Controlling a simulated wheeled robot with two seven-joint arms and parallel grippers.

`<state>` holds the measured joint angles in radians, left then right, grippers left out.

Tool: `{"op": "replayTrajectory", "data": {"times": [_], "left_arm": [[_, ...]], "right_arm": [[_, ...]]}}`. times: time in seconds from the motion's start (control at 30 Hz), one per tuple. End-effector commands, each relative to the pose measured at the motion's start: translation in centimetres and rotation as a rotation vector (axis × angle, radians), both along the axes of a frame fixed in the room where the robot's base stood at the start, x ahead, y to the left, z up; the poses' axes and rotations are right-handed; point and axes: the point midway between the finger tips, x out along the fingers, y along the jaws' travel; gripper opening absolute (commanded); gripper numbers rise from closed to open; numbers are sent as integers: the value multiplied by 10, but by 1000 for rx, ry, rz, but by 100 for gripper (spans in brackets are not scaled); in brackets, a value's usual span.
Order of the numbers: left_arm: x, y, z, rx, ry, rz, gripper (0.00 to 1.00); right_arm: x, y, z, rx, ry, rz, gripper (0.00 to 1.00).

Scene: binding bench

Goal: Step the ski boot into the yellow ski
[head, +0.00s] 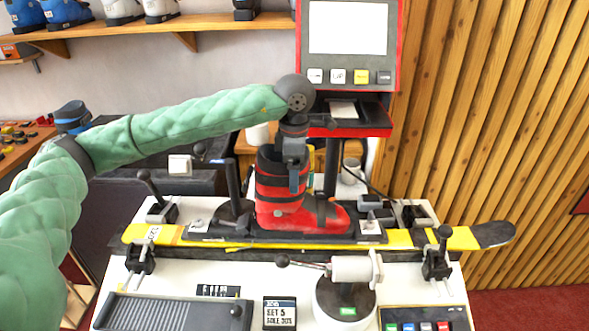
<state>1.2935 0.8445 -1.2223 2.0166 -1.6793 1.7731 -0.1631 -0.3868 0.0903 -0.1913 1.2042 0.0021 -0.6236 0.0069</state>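The red and black ski boot (275,200) stands upright over the middle of the yellow ski (398,238), toe to the right. Its sole is low between the binding's toe part (371,229) and heel part (197,228). I cannot tell whether the sole is latched. My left gripper (295,182) comes down from above onto the boot's upper cuff. One finger lies against the near side of the cuff, and the other is hidden by the boot. It appears closed on the cuff. My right gripper is not in view.
The ski lies across the white bench (185,277) between clamps (140,258) and (437,258). A red-framed screen (348,45) stands behind. Other boots (122,10) sit on a shelf.

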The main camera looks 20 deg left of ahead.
Motion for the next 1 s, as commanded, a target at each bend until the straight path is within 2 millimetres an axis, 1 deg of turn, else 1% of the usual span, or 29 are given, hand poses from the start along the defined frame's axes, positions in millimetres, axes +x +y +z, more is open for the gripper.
{"op": "replayTrajectory", "data": {"times": [0.53,0.83,0.87,0.9,1.0], "left_arm": [[-1,0,-12,-1,2,0,55],[0,0,-10,-1,1,0,55],[0,0,-10,-1,1,0,93],[0,0,-9,-1,1,0,100],[0,0,-10,0,1,0,100]], "right_arm": [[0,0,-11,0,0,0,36],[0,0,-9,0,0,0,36],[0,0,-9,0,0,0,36],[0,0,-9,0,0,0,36],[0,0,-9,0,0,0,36]]}}
